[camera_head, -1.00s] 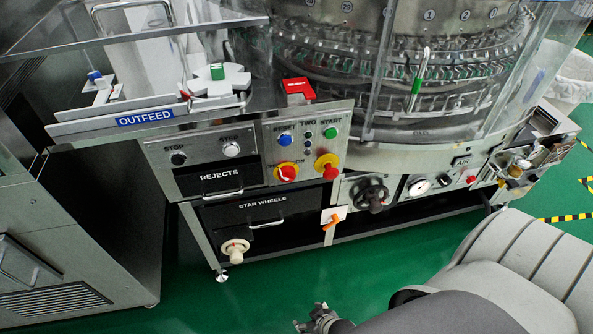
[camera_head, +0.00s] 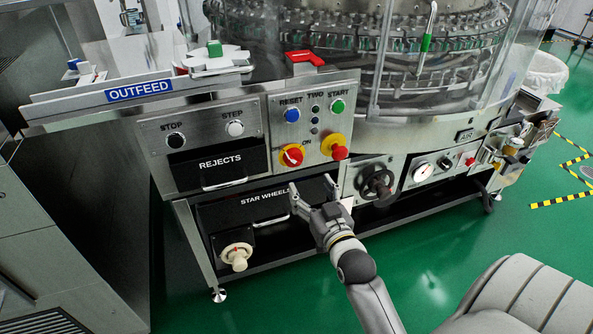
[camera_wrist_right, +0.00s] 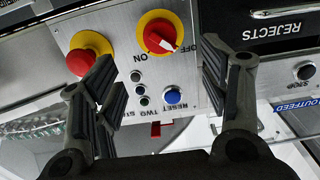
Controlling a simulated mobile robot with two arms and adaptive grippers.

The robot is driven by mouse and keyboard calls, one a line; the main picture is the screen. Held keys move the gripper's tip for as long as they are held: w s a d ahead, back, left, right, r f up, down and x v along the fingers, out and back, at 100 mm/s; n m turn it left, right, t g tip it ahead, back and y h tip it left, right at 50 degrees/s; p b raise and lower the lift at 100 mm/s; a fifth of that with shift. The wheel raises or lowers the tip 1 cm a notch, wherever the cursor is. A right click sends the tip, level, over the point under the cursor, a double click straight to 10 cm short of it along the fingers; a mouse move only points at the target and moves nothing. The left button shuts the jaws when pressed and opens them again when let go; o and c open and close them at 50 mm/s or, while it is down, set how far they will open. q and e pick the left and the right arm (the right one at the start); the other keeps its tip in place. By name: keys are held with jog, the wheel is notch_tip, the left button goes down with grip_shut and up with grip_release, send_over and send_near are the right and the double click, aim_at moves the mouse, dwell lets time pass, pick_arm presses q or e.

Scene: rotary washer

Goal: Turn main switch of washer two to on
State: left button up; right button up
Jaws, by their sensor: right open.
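The main switch, a red rotary knob on a yellow round plate, is on the control panel marked TWO (camera_head: 313,128). It shows in the head view (camera_head: 292,155) and in the wrist view (camera_wrist_right: 160,36). ON and OFF labels lie beside it. In the wrist view the knob's white mark points toward OFF. My right gripper (camera_head: 311,187) is open and empty, below the switch in the head view. In the wrist view the right gripper's fingers (camera_wrist_right: 157,60) stand to either side of the switch, apparently short of it. My left gripper is not in view.
A red button on yellow (camera_head: 336,149) sits close right of the switch. Blue RESET (camera_head: 292,115) and green START (camera_head: 338,105) buttons are above. The REJECTS drawer (camera_head: 220,165) is left; a black handwheel (camera_head: 378,184) is right. The green floor in front is open.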

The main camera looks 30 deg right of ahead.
aim_at(296, 163)
pick_arm(q)
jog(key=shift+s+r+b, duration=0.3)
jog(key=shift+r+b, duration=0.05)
jog(key=shift+b, duration=0.55)
pick_arm(e)
jog(key=x, duration=1)
jog(key=shift+w+d+r, duration=0.1)
jog(key=shift+w+d, duration=0.1)
jog(key=shift+w, duration=0.1)
jog(key=c, duration=1)
